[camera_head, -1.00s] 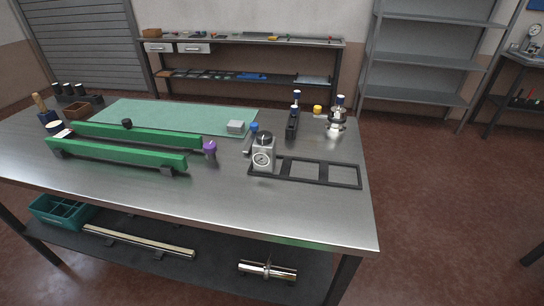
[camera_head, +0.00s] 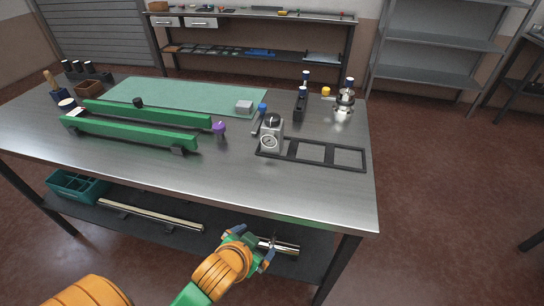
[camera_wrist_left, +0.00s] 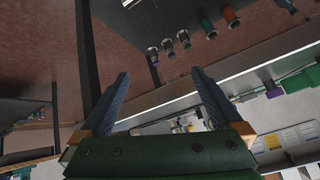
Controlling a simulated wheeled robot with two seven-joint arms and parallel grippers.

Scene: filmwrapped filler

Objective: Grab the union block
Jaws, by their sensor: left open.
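No part is clearly marked as the union block. One candidate is the silver block (camera_head: 270,139) with a round dial face and black top knob, standing at the left end of the black frame on the bench. A small light grey block (camera_head: 244,106) lies on the green mat. My left gripper (camera_head: 257,246) is in front of the bench, below the top's front edge. It appears beside a shiny metal cylinder (camera_head: 286,248) on the lower shelf and partly covers it. In the left wrist view its blue fingers (camera_wrist_left: 160,80) are spread with nothing between them. My right gripper is out of view.
The steel bench top (camera_head: 215,184) is bare along its front edge. Green rails (camera_head: 130,133), a purple knob (camera_head: 219,128) and a black slotted frame (camera_head: 325,155) occupy it. The lower shelf carries a teal crate (camera_head: 75,187) and a long metal bar (camera_head: 150,213).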

